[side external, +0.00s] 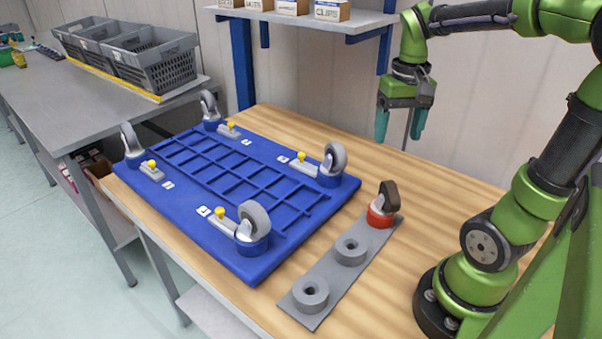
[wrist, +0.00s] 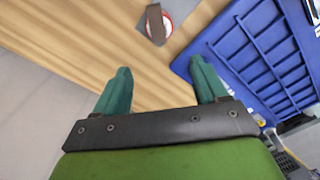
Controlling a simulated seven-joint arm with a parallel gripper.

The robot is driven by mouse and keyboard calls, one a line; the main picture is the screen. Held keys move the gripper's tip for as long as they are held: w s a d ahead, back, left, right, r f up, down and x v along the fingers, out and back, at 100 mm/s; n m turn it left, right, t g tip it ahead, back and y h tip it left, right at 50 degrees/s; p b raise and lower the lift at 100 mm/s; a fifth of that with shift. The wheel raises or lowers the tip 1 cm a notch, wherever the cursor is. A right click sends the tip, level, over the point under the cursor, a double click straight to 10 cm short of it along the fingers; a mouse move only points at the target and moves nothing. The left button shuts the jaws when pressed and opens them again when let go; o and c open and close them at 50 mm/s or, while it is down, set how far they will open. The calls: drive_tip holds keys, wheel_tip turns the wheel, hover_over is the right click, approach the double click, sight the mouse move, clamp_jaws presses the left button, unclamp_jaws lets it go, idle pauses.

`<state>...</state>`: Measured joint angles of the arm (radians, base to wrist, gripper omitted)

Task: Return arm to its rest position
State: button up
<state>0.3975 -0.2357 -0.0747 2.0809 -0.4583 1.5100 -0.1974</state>
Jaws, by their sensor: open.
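My gripper (side external: 400,124) hangs above the back right of the wooden table, pointing down, with its two teal fingers apart and nothing between them. In the wrist view the gripper (wrist: 160,88) shows its fingers spread over bare wood. A blue platform (side external: 262,268) lies upside down on the table to the left of the gripper, with a caster wheel at each corner; part of it shows at the right of the wrist view (wrist: 235,50). A red-based caster (side external: 382,208) stands on a grey holder strip (side external: 322,306), below the gripper in the side view.
The holder strip also carries two empty grey round seats (side external: 350,250). Yellow-knobbed latches (side external: 220,213) sit beside the platform's wheels. A shelf with small boxes (side external: 331,10) stands behind. Grey crates (side external: 150,62) stand on a side table at left. Wood around the gripper is clear.

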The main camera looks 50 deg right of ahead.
drive_tip(key=a+n+t+y, duration=0.2)
drive_tip(key=a+n+t, duration=0.2)
drive_tip(key=a, duration=1.1)
drive_tip(key=t, duration=0.3)
drive_tip(key=shift+a+r, duration=0.35)
drive_tip(key=shift+r, duration=0.05)
